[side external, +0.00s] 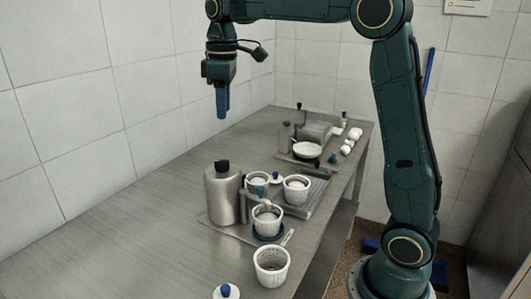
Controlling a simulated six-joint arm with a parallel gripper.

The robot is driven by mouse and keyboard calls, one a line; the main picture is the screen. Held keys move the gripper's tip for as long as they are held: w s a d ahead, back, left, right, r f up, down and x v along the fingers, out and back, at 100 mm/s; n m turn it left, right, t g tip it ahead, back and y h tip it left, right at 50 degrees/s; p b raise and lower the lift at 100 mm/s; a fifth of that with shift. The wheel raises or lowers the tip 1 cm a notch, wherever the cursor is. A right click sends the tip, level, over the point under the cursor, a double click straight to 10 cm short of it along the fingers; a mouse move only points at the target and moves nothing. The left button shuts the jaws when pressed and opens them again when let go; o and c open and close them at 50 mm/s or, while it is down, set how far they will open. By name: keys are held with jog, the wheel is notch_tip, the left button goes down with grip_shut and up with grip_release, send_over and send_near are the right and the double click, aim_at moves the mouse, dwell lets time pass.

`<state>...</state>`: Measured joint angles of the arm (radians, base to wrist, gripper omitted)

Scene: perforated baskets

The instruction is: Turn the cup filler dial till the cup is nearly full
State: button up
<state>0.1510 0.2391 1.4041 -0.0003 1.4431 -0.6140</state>
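A grey metal canister (221,194) with a dark cap (221,167) stands on a flat plate near the middle of the table. It looks like the cup filler; I cannot make out its dial for certain. A white perforated cup (266,221) sits beside it at a short post, over a dark blue round base. How full this cup is cannot be told. My gripper (222,116) hangs above the table, beyond and well above the canister, with blue fingers pointing down. It touches nothing. The fingers overlap in this view, so their gap is hidden.
More white baskets stand near the canister: one in front (271,268), one on a grey tray (296,191), one behind (257,183). A blue-knobbed white lid (227,291) lies at the front edge. A white bowl (307,150) and several white round items are at the back. The table's left is clear.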

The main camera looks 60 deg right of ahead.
aim_at(222, 165)
jog(key=shift+w+d+f+n+g, duration=0.1)
jog(key=shift+w+d+f, duration=0.15)
jog(key=shift+w, duration=0.25)
jog(key=shift+w+d+f+n+g, duration=0.1)
jog(key=shift+w+d+f, duration=0.1)
jog(key=shift+w, duration=0.3)
jog(key=shift+w+d+f+n+g, duration=0.1)
jog(key=shift+w+d+f, duration=0.15)
jog(key=shift+w, duration=0.25)
jog(key=shift+f, duration=0.15)
notch_tip(222, 165, down, 14)
jog(key=shift+r, duration=0.25)
grip_shut()
